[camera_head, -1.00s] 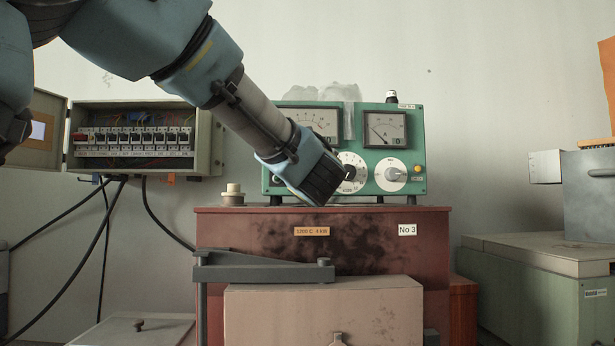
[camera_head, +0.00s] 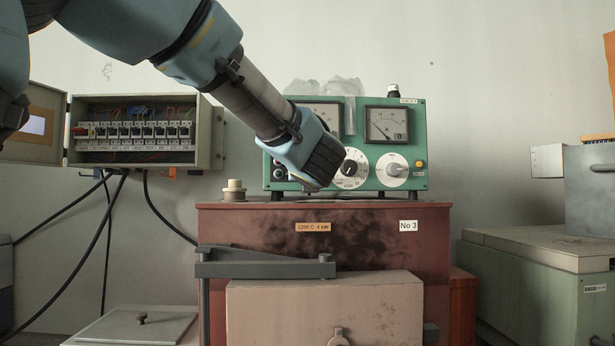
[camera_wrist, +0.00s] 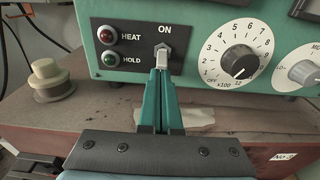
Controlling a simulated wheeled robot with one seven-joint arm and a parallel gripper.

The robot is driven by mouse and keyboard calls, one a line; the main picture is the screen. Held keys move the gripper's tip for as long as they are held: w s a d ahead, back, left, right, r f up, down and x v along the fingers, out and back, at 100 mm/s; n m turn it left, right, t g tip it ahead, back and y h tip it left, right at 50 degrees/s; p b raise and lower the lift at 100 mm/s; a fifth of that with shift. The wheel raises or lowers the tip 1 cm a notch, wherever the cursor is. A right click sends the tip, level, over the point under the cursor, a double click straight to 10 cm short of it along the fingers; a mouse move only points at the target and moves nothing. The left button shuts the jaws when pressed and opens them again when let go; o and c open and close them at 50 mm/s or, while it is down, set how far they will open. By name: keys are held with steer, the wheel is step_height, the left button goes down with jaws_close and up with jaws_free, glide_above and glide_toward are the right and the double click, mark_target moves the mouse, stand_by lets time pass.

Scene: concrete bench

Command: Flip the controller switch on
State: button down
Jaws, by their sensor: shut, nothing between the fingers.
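The green controller (camera_head: 414,143) stands on top of the red-brown furnace (camera_head: 260,227). In the head view my gripper (camera_head: 322,164) is in front of the controller's lower left and hides the switch.
Red HEAT (camera_wrist: 107,34) and green HOLD (camera_wrist: 110,58) lamps sit left of the switch. A black dial (camera_wrist: 239,61) is to its right. A pale round knob-like piece (camera_head: 233,190) stands on the furnace. An open fuse box (camera_head: 135,131) with hanging cables is at left.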

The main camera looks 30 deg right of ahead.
steer(key=shift+s+r, duration=0.1)
steer(key=shift+r, duration=0.05)
steer(key=shift+s+r+b, duration=0.1)
steer(key=shift+r+b, duration=0.2)
steer(key=shift+b, duration=0.15)
steer(key=shift+r, duration=0.3)
steer(key=b+v, duration=0.3)
steer(key=v, duration=0.8)
steer(key=shift+r, duration=0.15)
stand_by(0.4)
